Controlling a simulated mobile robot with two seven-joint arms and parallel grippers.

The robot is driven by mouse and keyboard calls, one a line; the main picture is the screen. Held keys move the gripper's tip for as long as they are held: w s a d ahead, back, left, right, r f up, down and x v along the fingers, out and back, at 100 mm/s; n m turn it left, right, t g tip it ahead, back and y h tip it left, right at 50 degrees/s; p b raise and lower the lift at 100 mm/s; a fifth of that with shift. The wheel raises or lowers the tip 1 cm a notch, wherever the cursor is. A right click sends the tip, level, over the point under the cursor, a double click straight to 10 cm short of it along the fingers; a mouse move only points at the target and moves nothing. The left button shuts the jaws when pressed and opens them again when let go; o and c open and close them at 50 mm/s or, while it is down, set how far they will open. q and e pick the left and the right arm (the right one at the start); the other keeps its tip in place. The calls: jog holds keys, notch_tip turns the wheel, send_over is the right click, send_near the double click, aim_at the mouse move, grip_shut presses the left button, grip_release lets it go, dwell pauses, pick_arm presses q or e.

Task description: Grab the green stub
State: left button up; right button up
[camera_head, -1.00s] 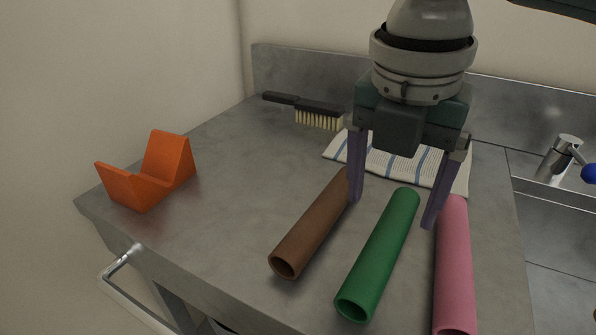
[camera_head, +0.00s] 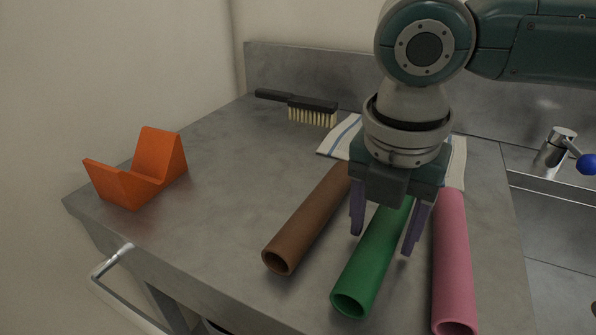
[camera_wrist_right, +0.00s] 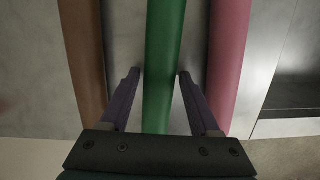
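The green stub (camera_head: 366,268) is a hollow tube lying on the metal cart top between a brown tube and a pink tube. My right gripper (camera_head: 381,245) is over it from above, with one purple finger on each side. In the right wrist view the green stub (camera_wrist_right: 163,70) runs between the two open fingers (camera_wrist_right: 159,72), with a gap visible on both sides. The stub's far end is hidden behind the gripper in the head view. My left gripper is not in view.
The brown tube (camera_head: 306,222) lies close on the left and the pink tube (camera_head: 453,262) close on the right. An orange V-shaped holder (camera_head: 137,178) stands at the left edge. A brush (camera_head: 312,109) and a striped cloth (camera_head: 340,137) lie behind. A tap (camera_head: 556,150) is at right.

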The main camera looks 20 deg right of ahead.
grip_shut()
jog(key=shift+r, duration=0.15)
dwell(0.4)
